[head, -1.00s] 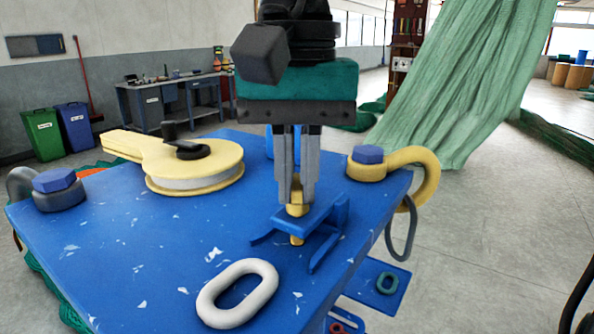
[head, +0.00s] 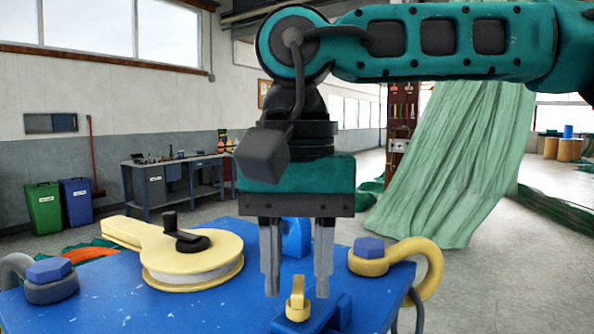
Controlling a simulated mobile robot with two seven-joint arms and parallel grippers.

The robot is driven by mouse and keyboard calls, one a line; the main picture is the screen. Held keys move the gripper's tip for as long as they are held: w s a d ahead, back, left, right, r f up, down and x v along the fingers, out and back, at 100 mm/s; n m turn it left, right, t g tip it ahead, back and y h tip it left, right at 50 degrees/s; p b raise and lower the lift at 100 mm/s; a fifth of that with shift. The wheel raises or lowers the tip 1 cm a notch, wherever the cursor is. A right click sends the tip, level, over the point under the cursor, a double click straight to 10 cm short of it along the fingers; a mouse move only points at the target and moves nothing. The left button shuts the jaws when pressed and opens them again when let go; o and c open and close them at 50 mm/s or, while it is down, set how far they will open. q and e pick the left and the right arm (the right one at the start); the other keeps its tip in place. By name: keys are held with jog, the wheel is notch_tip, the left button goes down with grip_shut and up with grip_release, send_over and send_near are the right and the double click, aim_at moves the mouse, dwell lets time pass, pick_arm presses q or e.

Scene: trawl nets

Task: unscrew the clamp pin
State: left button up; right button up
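The clamp pin (head: 298,301) is a small yellow pin with a flat upright head. It stands in a blue bracket (head: 340,314) on the blue table plate. My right gripper (head: 296,287) is open, its two grey fingers pointing down. One fingertip is left of the pin head and the other right of it, with clear gaps on both sides. The fingertips overlap the height of the pin's top in the picture; exact depth is unclear. The pin's lower part is hidden below the bracket and frame edge. My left gripper is not in view.
On the blue plate (head: 225,311) stand a yellow reel with a black crank (head: 190,262), a grey shackle with a blue bolt (head: 50,279) at left and a yellow shackle (head: 428,270) at right. A green net (head: 450,165) hangs behind.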

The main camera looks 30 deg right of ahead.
aim_at(297, 290)
notch_tip(297, 290, up, 11)
jog(key=shift+r, duration=0.2)
dwell(0.6)
